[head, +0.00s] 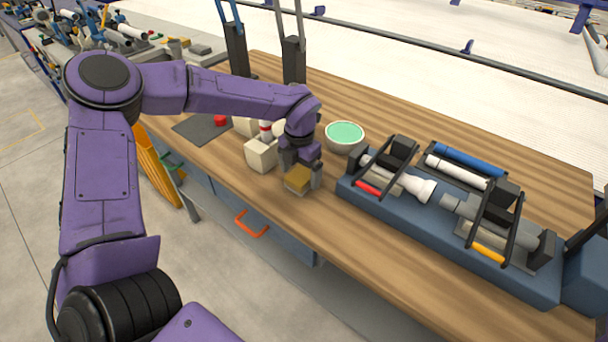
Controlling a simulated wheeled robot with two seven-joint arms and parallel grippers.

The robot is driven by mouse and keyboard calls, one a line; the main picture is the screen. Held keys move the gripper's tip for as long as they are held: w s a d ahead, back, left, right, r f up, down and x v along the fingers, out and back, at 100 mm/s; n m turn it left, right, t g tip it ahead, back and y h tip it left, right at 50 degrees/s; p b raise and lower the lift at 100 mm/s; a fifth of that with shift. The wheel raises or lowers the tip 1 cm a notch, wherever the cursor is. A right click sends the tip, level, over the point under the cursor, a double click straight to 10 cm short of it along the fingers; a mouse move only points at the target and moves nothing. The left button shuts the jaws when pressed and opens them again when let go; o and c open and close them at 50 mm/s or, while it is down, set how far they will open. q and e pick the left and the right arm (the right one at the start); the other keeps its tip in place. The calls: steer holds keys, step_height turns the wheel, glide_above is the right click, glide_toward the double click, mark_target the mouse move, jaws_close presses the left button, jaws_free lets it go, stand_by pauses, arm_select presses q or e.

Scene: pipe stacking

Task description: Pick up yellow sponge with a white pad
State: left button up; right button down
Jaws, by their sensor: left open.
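The yellow sponge (298,179) lies on the wooden workbench near its front edge. My left gripper (301,177) points down over it, with one finger on each side of the sponge. The gripper is open; whether the fingers touch the sponge cannot be told. No white pad can be made out on the sponge from here. My right gripper is not in view.
A bowl of green content (345,134) stands right of my left gripper. A cream block (261,155) and a red cap (220,120) are to its left. A blue pipe fixture (450,232) fills the bench's right. An orange drawer handle (251,224) juts out below the front edge.

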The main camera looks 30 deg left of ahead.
arm_select(q)
steer(key=shift+f, duration=0.9)
steer(key=c, duration=1)
steer(key=shift+c, duration=0.2)
steer(key=shift+r, duration=0.1)
steer(key=shift+r, duration=0.2)
step_height(320, 180, up, 3)
steer(key=shift+d+b, duration=0.15)
steer(key=shift+b, duration=0.3)
steer(key=s+d+r+b, duration=0.1)
steer(key=s+d+r, duration=0.1)
steer(key=s+r, duration=0.2)
steer(key=s+d+r, duration=0.3)
steer(key=s+r, duration=0.2)
steer(key=s, duration=0.3)
steer(key=shift+s+d+r+b, duration=0.25)
steer(key=shift+s+d+b, duration=0.05)
steer(key=shift+s+b, duration=0.1)
